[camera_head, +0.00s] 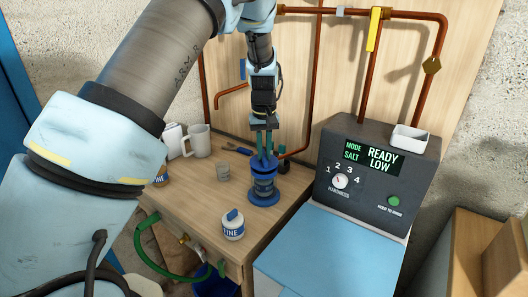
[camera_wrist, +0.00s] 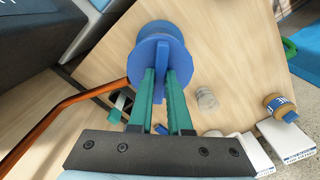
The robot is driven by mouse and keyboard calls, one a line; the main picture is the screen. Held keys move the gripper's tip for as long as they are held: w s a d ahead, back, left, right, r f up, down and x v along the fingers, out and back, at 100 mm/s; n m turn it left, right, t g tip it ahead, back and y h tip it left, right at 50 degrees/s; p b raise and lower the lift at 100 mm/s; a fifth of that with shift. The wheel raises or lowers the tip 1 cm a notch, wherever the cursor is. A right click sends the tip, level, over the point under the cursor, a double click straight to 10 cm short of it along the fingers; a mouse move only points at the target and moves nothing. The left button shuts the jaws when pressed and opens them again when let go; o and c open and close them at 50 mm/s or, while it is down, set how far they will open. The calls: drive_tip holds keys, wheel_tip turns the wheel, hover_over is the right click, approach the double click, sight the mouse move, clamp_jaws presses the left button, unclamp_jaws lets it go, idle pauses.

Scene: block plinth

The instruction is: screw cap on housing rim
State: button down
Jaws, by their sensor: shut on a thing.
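The blue cap (camera_wrist: 147,62) is a round disc with an upright fin, seen close up in the wrist view. My gripper (camera_head: 264,158) points down with its green fingers shut on the cap's fin; the fingers also show in the wrist view (camera_wrist: 162,82). The blue housing (camera_head: 263,188) stands upright on a wide round foot on the wooden bench. The cap is over the top of the housing and looks in line with it. The cap hides the housing's rim, so I cannot tell whether it is seated or level.
A white jar with a blue finned lid (camera_head: 233,226) stands in front of the housing. A clear glass (camera_head: 223,172), a grey mug (camera_head: 197,141) and an amber jar (camera_wrist: 278,104) stand to the left. A dark control unit (camera_head: 362,178) is close on the right. Copper pipes (camera_head: 311,90) run behind.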

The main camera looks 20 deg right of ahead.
drive_tip(key=shift+f, duration=0.45)
idle(0.3)
drive_tip(key=c, duration=0.8)
unclamp_jaws()
drive_tip(key=shift+o, duration=0.5)
drive_tip(key=o, duration=0.4)
drive_tip(key=shift+r+p, duration=1.35)
drive_tip(key=shift+r, duration=0.7)
